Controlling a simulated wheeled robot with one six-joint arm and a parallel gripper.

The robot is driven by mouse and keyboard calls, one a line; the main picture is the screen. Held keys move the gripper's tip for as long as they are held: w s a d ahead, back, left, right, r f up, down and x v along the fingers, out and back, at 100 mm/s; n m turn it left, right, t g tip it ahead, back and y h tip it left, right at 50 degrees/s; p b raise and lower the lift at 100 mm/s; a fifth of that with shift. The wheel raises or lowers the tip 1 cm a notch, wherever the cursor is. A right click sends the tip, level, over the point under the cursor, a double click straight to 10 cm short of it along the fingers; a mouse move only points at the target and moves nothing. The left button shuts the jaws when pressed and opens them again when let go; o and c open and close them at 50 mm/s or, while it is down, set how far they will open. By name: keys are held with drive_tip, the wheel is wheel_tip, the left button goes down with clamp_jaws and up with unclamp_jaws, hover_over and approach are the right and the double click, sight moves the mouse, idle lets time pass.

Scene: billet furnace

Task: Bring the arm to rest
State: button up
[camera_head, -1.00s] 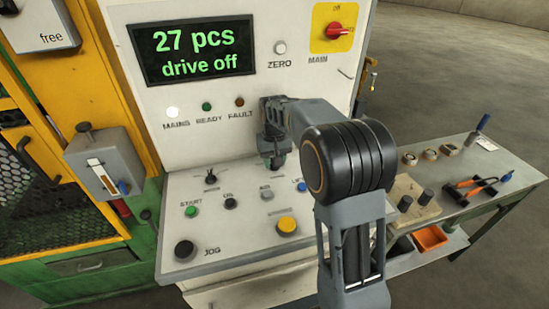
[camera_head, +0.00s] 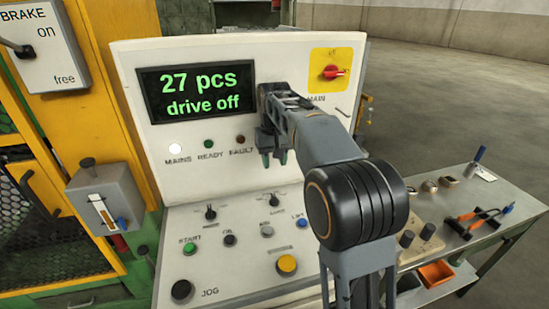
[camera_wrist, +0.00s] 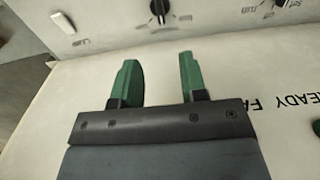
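My gripper (camera_head: 274,157) hangs in front of the upright panel of the control desk (camera_head: 135,190), right of the FAULT lamp (camera_head: 240,139). In the wrist view its two green fingers (camera_wrist: 158,80) stand apart with nothing between them. The arm's dark elbow joint is large in the right middle of the head view. The display (camera_head: 197,90) reads "27 pcs, drive off". My forearm hides the ZERO button and part of the panel.
The desk's sloped face carries several buttons, including a yellow one (camera_head: 287,264) and a black JOG knob (camera_head: 182,290). A side table (camera_head: 510,212) with tools stands right. A yellow machine frame (camera_head: 100,120) stands left. Open floor (camera_head: 470,90) lies behind.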

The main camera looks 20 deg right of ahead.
drive_tip(key=shift+r, duration=0.1)
idle(0.3)
drive_tip(key=shift+t, duration=0.3)
drive_tip(key=f, duration=0.2)
drive_tip(key=s+f, duration=0.1)
drive_tip(key=f, duration=0.2)
drive_tip(key=shift+s, duration=0.2)
drive_tip(key=s+f, duration=0.1)
drive_tip(key=s, duration=0.5)
drive_tip(key=s+f+t, duration=0.1)
drive_tip(key=s+f, duration=0.1)
drive_tip(key=s, duration=0.5)
drive_tip(key=s+f+t+p, duration=0.1)
drive_tip(key=s+f, duration=0.1)
drive_tip(key=s, duration=0.5)
drive_tip(key=shift+s+a+f, duration=0.1)
drive_tip(key=shift+a+f, duration=0.05)
drive_tip(key=shift+s+r+t, duration=0.2)
drive_tip(key=shift+s+t, duration=0.1)
drive_tip(key=shift+r, duration=0.55)
